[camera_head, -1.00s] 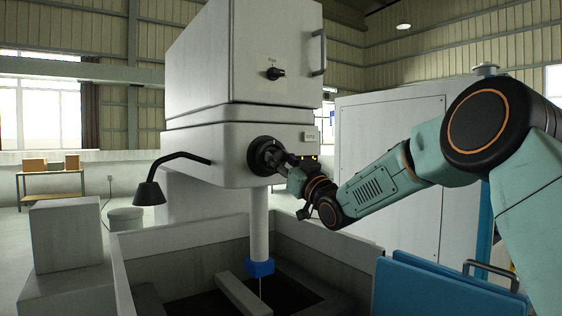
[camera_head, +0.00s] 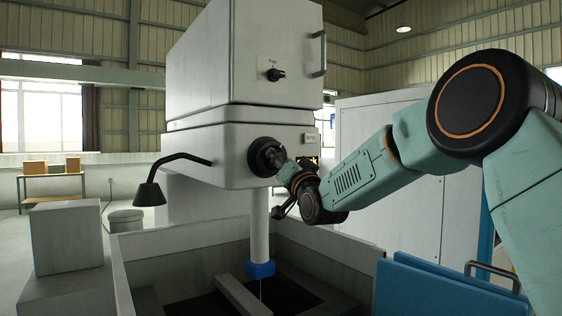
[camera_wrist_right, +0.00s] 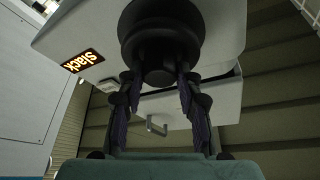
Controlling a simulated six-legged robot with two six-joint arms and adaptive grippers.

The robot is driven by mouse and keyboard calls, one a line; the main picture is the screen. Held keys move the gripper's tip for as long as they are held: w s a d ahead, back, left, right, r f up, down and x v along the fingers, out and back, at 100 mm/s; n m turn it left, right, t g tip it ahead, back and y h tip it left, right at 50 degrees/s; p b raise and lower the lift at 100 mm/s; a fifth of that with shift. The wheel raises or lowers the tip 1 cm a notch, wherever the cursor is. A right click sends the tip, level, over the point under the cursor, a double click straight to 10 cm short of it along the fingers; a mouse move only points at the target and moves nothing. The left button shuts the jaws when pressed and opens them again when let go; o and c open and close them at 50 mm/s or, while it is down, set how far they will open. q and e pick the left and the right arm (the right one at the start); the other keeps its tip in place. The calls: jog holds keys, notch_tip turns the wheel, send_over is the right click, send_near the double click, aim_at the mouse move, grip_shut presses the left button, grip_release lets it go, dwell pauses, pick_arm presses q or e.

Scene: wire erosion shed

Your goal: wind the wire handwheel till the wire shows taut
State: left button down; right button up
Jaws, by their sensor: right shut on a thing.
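The black round handwheel (camera_head: 263,156) sits on the front of the grey machine head (camera_head: 215,150). In the wrist view the handwheel (camera_wrist_right: 160,30) fills the top middle. My right gripper (camera_head: 281,163) is shut on the handwheel; in the wrist view its two fingers (camera_wrist_right: 158,82) lie on either side of the wheel's hub. A lit display (camera_wrist_right: 82,61) beside the wheel reads "Slack". In the head view this display (camera_head: 313,160) is partly covered by my arm. A thin wire (camera_head: 261,287) hangs below the blue nozzle (camera_head: 260,269). My left gripper is not in view.
A grey open tank (camera_head: 190,239) lies below the head. A black lamp (camera_head: 149,193) juts out at the left. A rotary knob (camera_head: 276,75) and a door handle (camera_head: 322,53) are above. Blue panels (camera_head: 430,285) stand front right.

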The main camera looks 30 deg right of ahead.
dwell(0.4)
jog(key=o, duration=0.8)
jog(key=shift+c, duration=0.2)
jog(key=o, duration=0.4)
jog(key=shift+w+a+f, duration=0.1)
jog(key=shift+w, duration=0.05)
jog(key=v, duration=1.2)
